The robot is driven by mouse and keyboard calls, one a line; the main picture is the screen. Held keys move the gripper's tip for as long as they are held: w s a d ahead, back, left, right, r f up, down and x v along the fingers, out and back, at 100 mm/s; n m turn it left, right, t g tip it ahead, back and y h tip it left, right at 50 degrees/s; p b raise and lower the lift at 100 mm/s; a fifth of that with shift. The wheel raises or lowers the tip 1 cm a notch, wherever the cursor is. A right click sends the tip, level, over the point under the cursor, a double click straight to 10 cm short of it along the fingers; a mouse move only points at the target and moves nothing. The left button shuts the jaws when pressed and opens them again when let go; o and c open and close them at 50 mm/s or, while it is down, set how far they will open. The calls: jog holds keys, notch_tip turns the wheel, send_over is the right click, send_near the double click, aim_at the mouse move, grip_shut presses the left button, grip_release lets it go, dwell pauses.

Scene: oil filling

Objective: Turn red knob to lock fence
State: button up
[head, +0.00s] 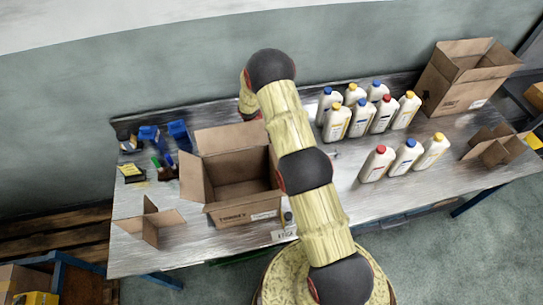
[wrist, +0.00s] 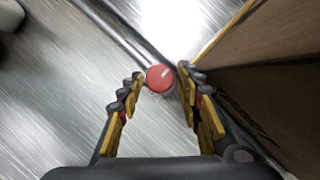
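The red knob (wrist: 159,77) is round with a pale mark on its top. It shows in the wrist view, at the end of a metal rail (wrist: 115,28) that runs in from the upper left; I take this rail to be part of the fence. My gripper (wrist: 158,88) is open, with one yellow-padded finger on each side of the knob. I cannot tell whether the fingers touch it. In the head view my arm and the open box hide the gripper and knob.
An open cardboard box (head: 235,190) stands on the metal table (head: 330,210); a brown box wall (wrist: 270,60) is close to my right finger. White bottles (head: 383,115) with coloured caps stand right of my arm. Another open box (head: 457,85) is at the back right.

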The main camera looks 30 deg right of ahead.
jog(key=shift+c, duration=1.3)
jog(key=c, duration=0.6)
